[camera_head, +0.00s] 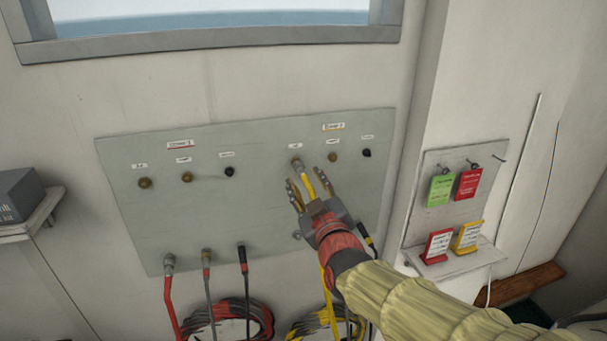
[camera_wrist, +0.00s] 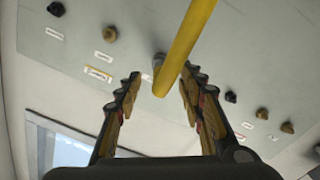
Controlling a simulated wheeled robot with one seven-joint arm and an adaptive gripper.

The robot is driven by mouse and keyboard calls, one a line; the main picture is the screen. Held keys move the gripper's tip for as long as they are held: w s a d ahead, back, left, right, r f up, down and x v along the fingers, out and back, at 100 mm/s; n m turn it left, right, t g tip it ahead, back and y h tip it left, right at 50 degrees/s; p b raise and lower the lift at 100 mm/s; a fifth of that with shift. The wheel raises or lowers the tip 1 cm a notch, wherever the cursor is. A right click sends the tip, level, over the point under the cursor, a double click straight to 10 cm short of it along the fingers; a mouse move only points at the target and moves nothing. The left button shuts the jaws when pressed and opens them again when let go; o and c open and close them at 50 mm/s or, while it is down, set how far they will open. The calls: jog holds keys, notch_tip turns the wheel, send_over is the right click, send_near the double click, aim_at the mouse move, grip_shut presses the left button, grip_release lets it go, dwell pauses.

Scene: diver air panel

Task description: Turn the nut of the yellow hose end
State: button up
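The yellow hose (camera_head: 309,185) runs up between my fingers to a grey metal nut (camera_head: 297,164) at the upper left port of the right group on the panel. In the wrist view the yellow hose (camera_wrist: 186,45) crosses the picture, and the nut (camera_wrist: 158,61) shows partly behind it, at the panel face. I cannot tell how far the nut is threaded on. My gripper (camera_head: 311,177) is open, with one finger on each side of the hose. In the wrist view the gripper (camera_wrist: 161,77) fingertips are apart from the nut, with visible gaps.
The grey panel (camera_head: 240,225) has several brass and black ports. Red, grey and black hose ends (camera_head: 205,258) stand along its lower left edge. Coiled hoses (camera_head: 230,318) hang below. A board with coloured tags (camera_head: 440,188) is at right, a shelf with a box (camera_head: 18,197) at left.

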jog(key=shift+x, duration=3.15)
jog(key=shift+c, duration=0.7)
jog(key=c, duration=0.7)
grip_shut()
